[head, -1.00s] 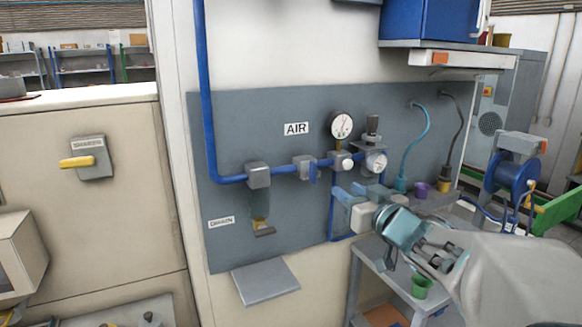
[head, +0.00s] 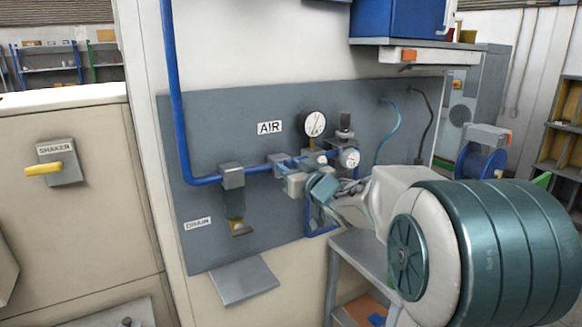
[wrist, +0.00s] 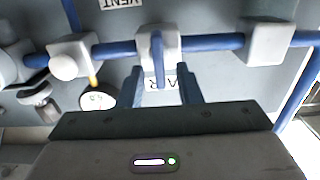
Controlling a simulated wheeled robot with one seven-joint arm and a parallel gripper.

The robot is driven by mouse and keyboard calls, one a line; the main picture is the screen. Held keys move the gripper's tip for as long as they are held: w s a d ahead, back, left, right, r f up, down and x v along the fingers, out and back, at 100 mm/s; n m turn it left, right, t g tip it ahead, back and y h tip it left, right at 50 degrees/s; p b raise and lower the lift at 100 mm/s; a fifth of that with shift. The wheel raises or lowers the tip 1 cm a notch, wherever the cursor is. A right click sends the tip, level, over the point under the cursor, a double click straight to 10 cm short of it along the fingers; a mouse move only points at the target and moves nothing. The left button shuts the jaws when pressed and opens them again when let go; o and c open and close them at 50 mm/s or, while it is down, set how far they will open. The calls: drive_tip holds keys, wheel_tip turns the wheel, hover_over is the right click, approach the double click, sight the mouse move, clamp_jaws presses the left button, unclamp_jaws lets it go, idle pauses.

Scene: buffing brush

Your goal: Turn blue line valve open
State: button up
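The blue air line (head: 205,181) runs across the grey panel. Its valve is a grey block (wrist: 158,42) with a blue lever (wrist: 158,68) standing crossways to the pipe in the wrist view. My gripper (wrist: 160,80) is open, with one finger on each side of the lever. A gap shows on both sides, so the fingers do not look closed on it. In the head view my gripper (head: 292,170) is at the valve and hides most of it, including the lever.
A pressure gauge (head: 315,124) and a regulator with a second gauge (head: 350,158) sit right of the valve. A drain fitting (head: 233,176) hangs to its left. A yellow-handled shaker switch (head: 45,168) is far left. A small table (head: 345,245) stands below my arm.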

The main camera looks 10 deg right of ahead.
drive_tip(key=shift+w, duration=0.2)
clamp_jaws()
